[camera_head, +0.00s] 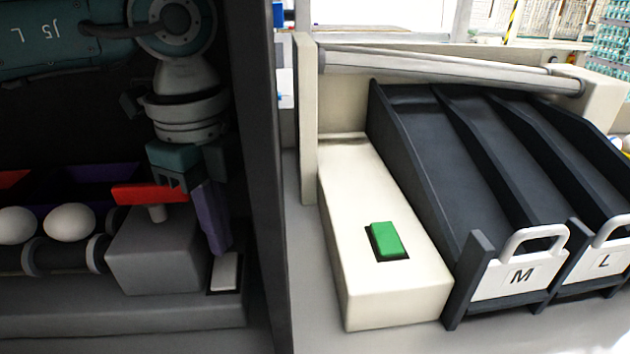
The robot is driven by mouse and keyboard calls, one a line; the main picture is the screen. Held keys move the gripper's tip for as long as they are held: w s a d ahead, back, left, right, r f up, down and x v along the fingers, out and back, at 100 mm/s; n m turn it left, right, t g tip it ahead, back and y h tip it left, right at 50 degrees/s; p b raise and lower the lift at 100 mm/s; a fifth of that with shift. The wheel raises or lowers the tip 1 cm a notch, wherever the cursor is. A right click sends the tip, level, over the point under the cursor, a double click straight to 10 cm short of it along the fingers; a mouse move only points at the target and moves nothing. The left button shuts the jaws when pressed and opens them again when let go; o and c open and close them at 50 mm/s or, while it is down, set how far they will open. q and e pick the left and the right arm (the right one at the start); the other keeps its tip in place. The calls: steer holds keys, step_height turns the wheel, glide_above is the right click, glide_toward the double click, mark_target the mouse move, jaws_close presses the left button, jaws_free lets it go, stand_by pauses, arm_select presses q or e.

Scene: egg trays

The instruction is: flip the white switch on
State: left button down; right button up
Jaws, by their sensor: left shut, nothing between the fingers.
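The white switch (226,270) sits in a dark frame on a grey ledge, at the lower right of the dark recess on the left. My left gripper (219,247) points down with its purple fingers shut and nothing held. Its tips are just above and behind the far end of the switch. I cannot tell whether they touch it. The near face of the switch is in plain sight. My right gripper is out of view.
A grey block with a red-topped part (150,193) stands left of the fingers. White eggs (70,223) lie on rollers further left. A dark wall edge (262,180) stands close on the right. Beyond it are a green switch (387,240) and dark chutes marked M and L.

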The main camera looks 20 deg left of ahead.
mark_target(226, 260)
arm_select(q)
steer(key=shift+f+b, duration=0.75)
steer(key=shift+f, duration=0.25)
stand_by(0.5)
step_height(226, 260, up, 7)
steer(key=p, duration=0.6)
steer(key=shift+p, duration=0.4)
